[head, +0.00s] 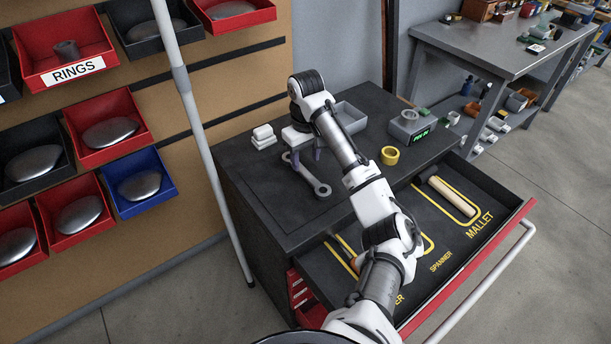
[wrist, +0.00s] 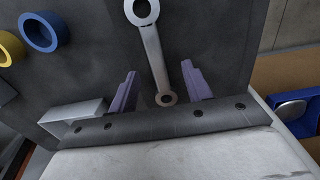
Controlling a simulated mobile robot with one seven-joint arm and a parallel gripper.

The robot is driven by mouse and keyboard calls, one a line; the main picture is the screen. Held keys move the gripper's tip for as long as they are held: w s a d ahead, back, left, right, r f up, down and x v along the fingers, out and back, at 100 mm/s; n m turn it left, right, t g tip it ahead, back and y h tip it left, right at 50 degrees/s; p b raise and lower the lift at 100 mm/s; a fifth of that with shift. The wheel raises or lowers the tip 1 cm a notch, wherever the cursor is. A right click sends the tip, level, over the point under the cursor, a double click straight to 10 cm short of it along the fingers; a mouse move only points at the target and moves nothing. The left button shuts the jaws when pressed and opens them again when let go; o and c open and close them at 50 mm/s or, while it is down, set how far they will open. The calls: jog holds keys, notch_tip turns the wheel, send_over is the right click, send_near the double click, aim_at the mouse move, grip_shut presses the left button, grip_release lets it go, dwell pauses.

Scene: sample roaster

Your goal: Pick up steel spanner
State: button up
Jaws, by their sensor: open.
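The steel spanner (head: 309,179) lies on the dark top of the tool cabinet (head: 262,200), a ring at each end. In the wrist view the spanner (wrist: 152,48) runs from the top edge down to between my fingers. My gripper (head: 303,154) is low over the cabinet top at the spanner's far end. Its two purple fingers also show in the wrist view (wrist: 159,85). They are open, one on each side of the smaller ring end, with a gap on both sides. Nothing is held.
A blue ring (wrist: 40,32) shows in the wrist view. The open drawer (head: 474,182) holds a mallet (head: 452,196). A pole (head: 190,105) stands left.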

aim_at(307, 173)
jog(key=shift+w+d+f, duration=0.1)
jog(key=shift+w+f, duration=0.15)
jog(key=shift+f, duration=1.2)
jog(key=shift+w+d+f, duration=0.1)
jog(key=shift+w+f, duration=0.1)
jog(key=shift+f, duration=1.2)
grip_shut()
